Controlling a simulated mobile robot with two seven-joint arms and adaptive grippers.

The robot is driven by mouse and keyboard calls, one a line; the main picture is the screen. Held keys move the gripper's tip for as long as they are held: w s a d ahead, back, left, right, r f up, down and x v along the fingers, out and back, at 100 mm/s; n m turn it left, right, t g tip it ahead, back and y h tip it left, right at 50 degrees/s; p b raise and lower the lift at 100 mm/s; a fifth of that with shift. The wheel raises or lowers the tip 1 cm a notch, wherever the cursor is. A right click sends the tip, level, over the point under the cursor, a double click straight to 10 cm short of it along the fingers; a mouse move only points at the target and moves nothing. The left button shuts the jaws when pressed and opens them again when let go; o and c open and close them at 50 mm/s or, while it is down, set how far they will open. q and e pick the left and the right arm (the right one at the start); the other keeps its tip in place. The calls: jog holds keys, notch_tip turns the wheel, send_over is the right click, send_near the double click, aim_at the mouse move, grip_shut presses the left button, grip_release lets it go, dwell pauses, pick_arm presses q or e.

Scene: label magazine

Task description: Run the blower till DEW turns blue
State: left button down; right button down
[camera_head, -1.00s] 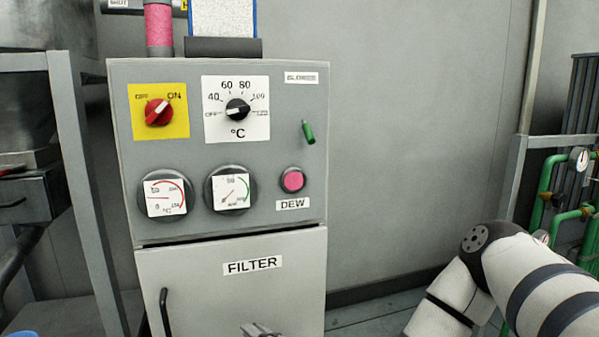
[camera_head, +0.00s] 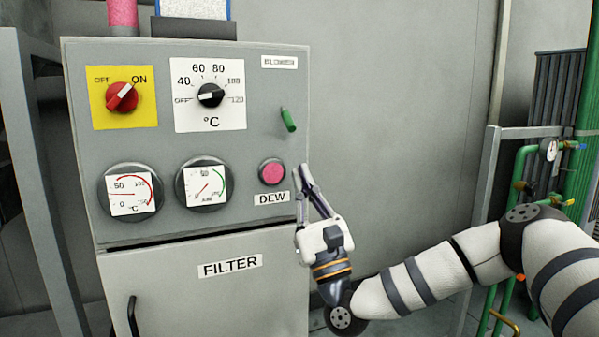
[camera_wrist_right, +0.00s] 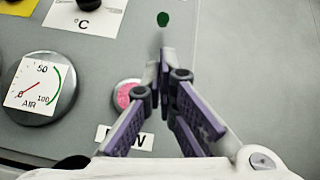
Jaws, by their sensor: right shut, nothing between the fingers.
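The DEW indicator (camera_head: 272,171) is a round pink disc above its DEW label; it also shows pink in the right wrist view (camera_wrist_right: 127,95), partly behind a finger. The green lever (camera_head: 288,119) below the BLOWER label (camera_head: 279,62) slants down and slightly right. In the right wrist view its round green end (camera_wrist_right: 163,19) lies beyond my fingertips. My right gripper (camera_head: 302,171) is shut and empty, pointing up at the panel's right edge, below the lever and apart from it in the picture. My left gripper is out of view.
The red switch (camera_head: 122,97) points to ON. The temperature knob (camera_head: 211,95) points to OFF. The temperature gauge (camera_head: 131,191) and AIR gauge (camera_head: 204,185) sit above the FILTER door (camera_head: 215,295). Green pipes (camera_head: 520,170) stand at the right; the wall between is clear.

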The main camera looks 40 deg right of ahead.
aim_at(288, 120)
jog(key=p+x, duration=0.1)
jog(key=x, duration=0.6)
jog(key=shift+w+r, duration=0.2)
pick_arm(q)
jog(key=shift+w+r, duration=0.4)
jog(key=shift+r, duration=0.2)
